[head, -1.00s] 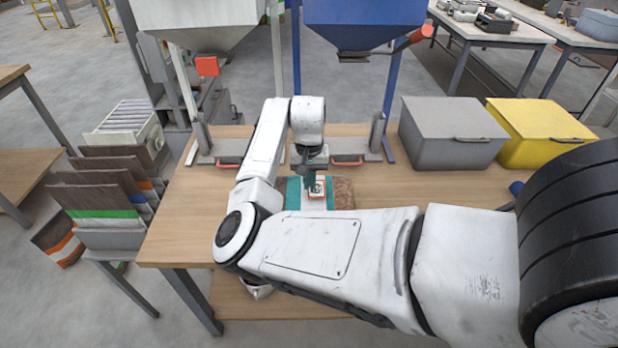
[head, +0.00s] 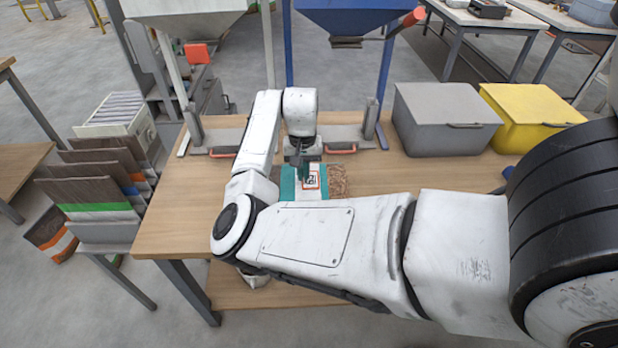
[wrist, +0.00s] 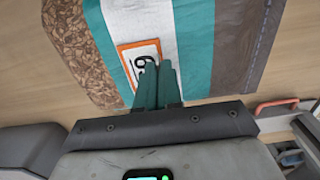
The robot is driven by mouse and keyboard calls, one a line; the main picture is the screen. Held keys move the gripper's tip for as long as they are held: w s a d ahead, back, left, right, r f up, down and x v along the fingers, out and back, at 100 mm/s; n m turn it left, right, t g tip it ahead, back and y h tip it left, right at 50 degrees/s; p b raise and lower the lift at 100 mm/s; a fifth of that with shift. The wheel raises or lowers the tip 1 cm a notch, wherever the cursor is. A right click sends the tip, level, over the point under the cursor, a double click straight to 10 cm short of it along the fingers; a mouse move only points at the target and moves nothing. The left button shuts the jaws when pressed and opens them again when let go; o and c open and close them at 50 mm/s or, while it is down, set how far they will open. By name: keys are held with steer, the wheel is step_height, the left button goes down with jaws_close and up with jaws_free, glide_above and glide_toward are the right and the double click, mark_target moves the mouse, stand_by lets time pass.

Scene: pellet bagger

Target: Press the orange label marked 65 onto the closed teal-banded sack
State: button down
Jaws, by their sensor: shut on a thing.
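The teal-banded sack (head: 288,187) lies flat on the wooden table, with teal and white bands, a dark section at one end and a brown pellet-patterned section at the other. It fills much of the wrist view (wrist: 197,40). My gripper (head: 304,172) is over the sack, its teal fingers (wrist: 158,75) shut on an edge of the orange-bordered label (wrist: 136,55). The label (head: 311,181) is over the white and teal bands; its digits are partly covered by a finger. I cannot tell whether it touches the sack.
A grey bin (head: 447,122) and a yellow bin (head: 530,115) stand at the table's right rear. Grey clamps with red handles (head: 222,153) line the back edge under the hoppers (head: 345,20). Racked sacks (head: 95,195) stand left. The table's left part (head: 185,205) is clear.

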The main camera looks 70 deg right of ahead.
steer(key=shift+f, duration=0.15)
steer(key=c, duration=1.2)
jaws_free()
step_height(320, 180, up, 11)
steer(key=shift+f+b, duration=0.1)
steer(key=shift+b, duration=0.55)
